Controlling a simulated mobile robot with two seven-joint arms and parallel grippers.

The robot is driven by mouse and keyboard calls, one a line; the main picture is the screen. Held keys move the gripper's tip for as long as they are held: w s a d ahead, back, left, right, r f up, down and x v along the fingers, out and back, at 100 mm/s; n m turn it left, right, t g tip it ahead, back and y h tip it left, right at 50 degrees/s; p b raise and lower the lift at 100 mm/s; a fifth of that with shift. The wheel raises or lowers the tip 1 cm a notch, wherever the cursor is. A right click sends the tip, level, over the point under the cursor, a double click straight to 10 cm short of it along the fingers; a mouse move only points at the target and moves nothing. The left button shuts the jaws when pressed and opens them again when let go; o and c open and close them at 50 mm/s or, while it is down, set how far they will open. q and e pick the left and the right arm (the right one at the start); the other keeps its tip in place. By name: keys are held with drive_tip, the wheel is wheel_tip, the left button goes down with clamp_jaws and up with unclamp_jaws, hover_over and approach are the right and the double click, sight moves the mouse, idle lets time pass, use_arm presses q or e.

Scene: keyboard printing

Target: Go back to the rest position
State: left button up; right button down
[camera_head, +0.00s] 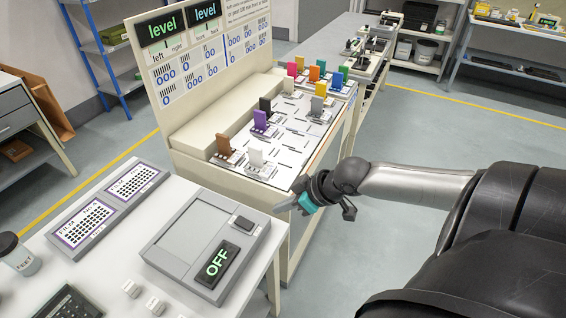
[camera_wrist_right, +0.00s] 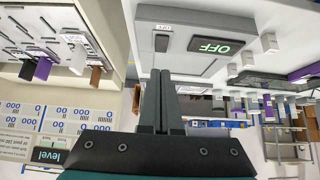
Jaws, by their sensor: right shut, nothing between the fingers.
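My right gripper (camera_head: 297,203) hangs in the air in the head view, just right of the grey device with the OFF display (camera_head: 205,245) and in front of the board table. Its arm comes in from the right. In the right wrist view the two dark fingers of my right gripper (camera_wrist_right: 161,85) lie close together with nothing between them. The OFF device (camera_wrist_right: 190,45) shows upside down beyond the fingertips there. My left gripper is not in the head view.
A white table (camera_head: 60,285) holds the device, two keyboards (camera_head: 108,205) and a lidded cup (camera_head: 18,254). The board table (camera_head: 330,130) carries several coloured tabs, with a sign reading level (camera_head: 162,30) behind. Shelves line the back. Floor at the right (camera_head: 430,125) is clear.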

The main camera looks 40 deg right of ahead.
idle(0.7)
drive_tip(key=s+d+f+m+h+b, duration=0.1)
drive_tip(key=d+f+b, duration=0.15)
drive_tip(key=f, duration=0.45)
drive_tip(key=s+d+f+m+h+b, duration=0.1)
drive_tip(key=s+d+f+m+h, duration=0.1)
drive_tip(key=d+f, duration=0.35)
drive_tip(key=s+f+g+h+b, duration=0.1)
drive_tip(key=s+f, duration=0.3)
drive_tip(key=f, duration=0.4)
drive_tip(key=s+f+g+b, duration=0.1)
drive_tip(key=s+f, duration=0.3)
drive_tip(key=f, duration=0.5)
drive_tip(key=s+a+f+n+g+b, duration=0.1)
drive_tip(key=s+a+f+g+b, duration=0.3)
drive_tip(key=s+a+f, duration=1.5)
drive_tip(key=s+b, duration=0.1)
drive_tip(key=s, duration=0.1)
drive_tip(key=shift+s+a+y, duration=0.35)
drive_tip(key=shift+y, duration=0.05)
